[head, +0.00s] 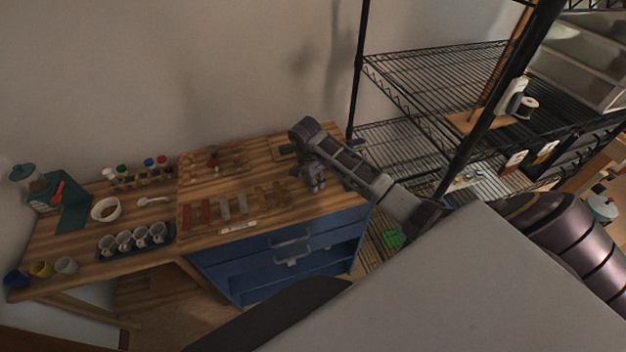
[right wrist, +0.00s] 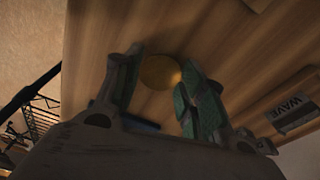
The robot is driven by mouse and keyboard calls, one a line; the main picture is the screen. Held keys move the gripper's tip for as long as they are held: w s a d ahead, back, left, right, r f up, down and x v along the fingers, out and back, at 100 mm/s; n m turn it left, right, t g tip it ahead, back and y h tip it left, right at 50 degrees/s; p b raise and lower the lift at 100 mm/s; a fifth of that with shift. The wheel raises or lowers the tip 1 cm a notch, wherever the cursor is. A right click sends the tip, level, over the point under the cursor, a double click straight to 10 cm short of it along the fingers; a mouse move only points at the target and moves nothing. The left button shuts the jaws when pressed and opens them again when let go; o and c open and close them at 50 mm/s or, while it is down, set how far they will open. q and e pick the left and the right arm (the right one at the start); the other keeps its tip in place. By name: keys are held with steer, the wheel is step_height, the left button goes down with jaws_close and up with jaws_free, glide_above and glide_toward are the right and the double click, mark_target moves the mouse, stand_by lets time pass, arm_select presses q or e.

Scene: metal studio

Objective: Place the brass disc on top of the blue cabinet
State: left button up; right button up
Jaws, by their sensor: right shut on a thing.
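The brass disc (right wrist: 160,71) shows in the right wrist view between the green-padded fingertips of my right gripper (right wrist: 161,68), which is shut on it. Wood grain lies close behind the disc; I cannot tell whether it touches the wood. In the head view my right gripper (head: 316,184) points down over the right part of the wooden top of the blue cabinet (head: 238,275). The disc is hidden there. My left gripper is not in view.
A board with metal sample bars (head: 225,207) lies left of the gripper. Mugs on a tray (head: 135,240), a white bowl (head: 106,209) and small jars stand farther left. A black wire rack (head: 425,75) rises close on the right. A block marked WAVE (right wrist: 292,112) lies nearby.

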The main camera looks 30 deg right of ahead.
mark_target(309, 186)
steer(key=shift+f, duration=0.3)
steer(key=o, duration=0.9)
steer(key=shift+r, duration=0.2)
step_height(309, 186, up, 12)
steer(key=a+b, duration=0.1)
steer(key=b, duration=0.1)
steer(key=shift+a, duration=0.25)
steer(key=shift+f, duration=0.1)
stand_by(0.7)
